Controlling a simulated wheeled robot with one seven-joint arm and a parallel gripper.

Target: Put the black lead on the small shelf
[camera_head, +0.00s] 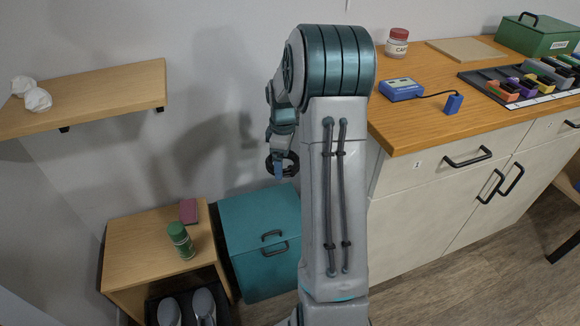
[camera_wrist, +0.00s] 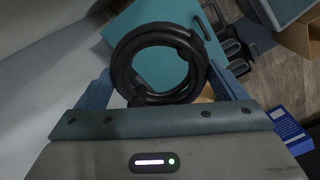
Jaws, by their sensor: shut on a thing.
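The black lead is a coiled ring held at my gripper (camera_head: 279,170); it hangs in the air in front of the wall, above the teal box. In the wrist view the black lead (camera_wrist: 122,68) lies between the two blue fingers of my gripper (camera_wrist: 160,77), which are shut on it. A small wooden shelf (camera_head: 110,88) is fixed to the wall at the left, apart from my gripper. Two white crumpled things (camera_head: 36,98) lie at its left end; the rest of its top is bare.
Below stands a teal box (camera_head: 258,215). Left of it, a low wooden stand (camera_head: 130,240) holds a green-capped can (camera_head: 181,240) and a dark pink block (camera_head: 189,211), with shoes (camera_head: 204,305) underneath. The counter (camera_head: 400,135) at right carries a blue device (camera_head: 402,89), jar (camera_head: 397,43) and several coloured items.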

